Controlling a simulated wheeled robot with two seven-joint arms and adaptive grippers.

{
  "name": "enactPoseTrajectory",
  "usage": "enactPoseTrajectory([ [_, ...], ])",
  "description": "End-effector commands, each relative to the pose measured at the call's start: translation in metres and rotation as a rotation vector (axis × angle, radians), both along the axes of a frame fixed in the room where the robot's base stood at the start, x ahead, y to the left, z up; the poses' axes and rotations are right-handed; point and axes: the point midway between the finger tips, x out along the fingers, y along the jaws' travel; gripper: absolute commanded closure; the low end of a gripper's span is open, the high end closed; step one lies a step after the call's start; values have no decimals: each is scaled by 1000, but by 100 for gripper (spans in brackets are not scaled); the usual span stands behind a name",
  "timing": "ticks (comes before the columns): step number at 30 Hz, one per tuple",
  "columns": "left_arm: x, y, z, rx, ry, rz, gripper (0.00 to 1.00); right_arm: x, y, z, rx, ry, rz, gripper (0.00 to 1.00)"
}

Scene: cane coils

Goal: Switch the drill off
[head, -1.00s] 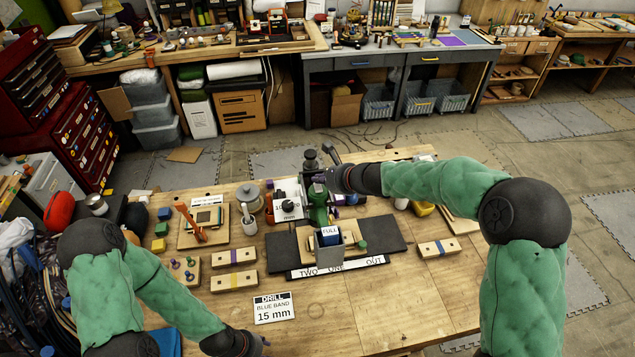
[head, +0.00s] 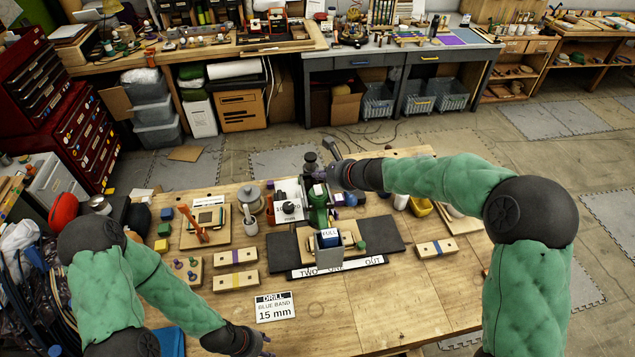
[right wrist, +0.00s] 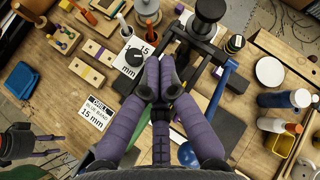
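The green drill (head: 318,210) stands mid-table on a dark base, and a black post rises behind it. My right gripper (head: 330,174) is at the drill's upper part, its fingertips by the drill head. In the right wrist view its purple fingers (right wrist: 160,66) are together, with nothing clearly seen between them; they and the hand hide part of the drill. I cannot make out the drill's switch. A white dial panel (head: 289,206) with a black knob, marked 15 mm in the wrist view (right wrist: 135,57), stands left of the drill. My left gripper (head: 262,345) hangs low at the front edge, fingers barely visible.
A sign (head: 274,307) reads drill, blue band, 15 mm. Banded wooden blocks (head: 235,281) lie left and right. The front right table is clear.

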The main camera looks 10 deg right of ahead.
Motion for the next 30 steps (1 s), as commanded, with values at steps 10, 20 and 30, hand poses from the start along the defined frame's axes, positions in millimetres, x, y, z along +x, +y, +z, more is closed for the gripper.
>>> enactPoseTrajectory([
  [10, 0, 0, 26, 0, 0, 0, 60, -5, 0, 31, 0, 0, 0, 100],
  [20, 0, 0, 25, 0, 0, 0, 60, -6, 0, 31, 0, 1, 1, 100],
  [30, 0, 0, 25, 0, 0, 0, 60, -6, 0, 31, 0, 0, 0, 100],
])
